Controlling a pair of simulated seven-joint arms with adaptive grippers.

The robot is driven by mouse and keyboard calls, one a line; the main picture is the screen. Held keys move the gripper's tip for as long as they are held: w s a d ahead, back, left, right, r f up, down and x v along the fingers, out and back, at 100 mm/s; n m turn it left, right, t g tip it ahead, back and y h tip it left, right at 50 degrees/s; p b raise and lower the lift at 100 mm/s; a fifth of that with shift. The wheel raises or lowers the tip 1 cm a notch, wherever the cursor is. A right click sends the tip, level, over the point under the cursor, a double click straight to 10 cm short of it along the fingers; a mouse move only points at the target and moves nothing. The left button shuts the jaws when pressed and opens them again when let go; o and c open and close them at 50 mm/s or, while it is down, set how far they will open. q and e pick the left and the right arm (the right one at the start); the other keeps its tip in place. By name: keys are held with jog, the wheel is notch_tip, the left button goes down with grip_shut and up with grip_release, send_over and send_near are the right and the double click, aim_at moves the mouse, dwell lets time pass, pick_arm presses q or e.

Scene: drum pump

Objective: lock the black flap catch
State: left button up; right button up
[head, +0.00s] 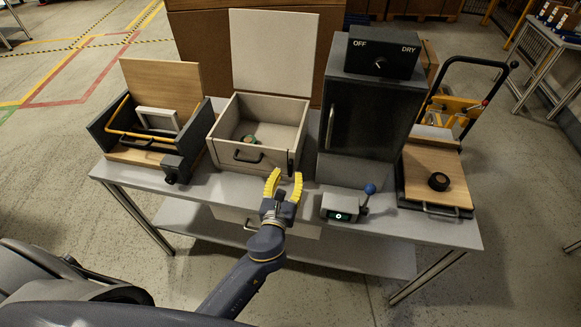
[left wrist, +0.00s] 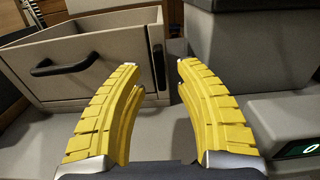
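My left gripper (head: 285,178) is open and empty, with its yellow fingers apart. In the left wrist view the gripper (left wrist: 157,78) points toward that corner. A small dark fitting (left wrist: 158,58) shows on the corner there; I cannot tell whether it is the flap catch. A black block-like fitting (head: 176,168) stands at the front of the left wooden-lidded box (head: 100,128); its exact form is unclear. My right gripper is out of view.
A dark cabinet (head: 362,125) with an OFF/DRY dial box (head: 382,54) stands right of the pale box. A grey switch box (head: 340,206) with a blue-knobbed lever (head: 368,190) sits before it. A wooden board with a black knob (head: 438,181) lies far right.

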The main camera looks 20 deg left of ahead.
aim_at(290, 170)
pick_arm(q)
jog(key=shift+w+a, duration=0.2)
jog(key=shift+w, duration=1.9)
grip_shut()
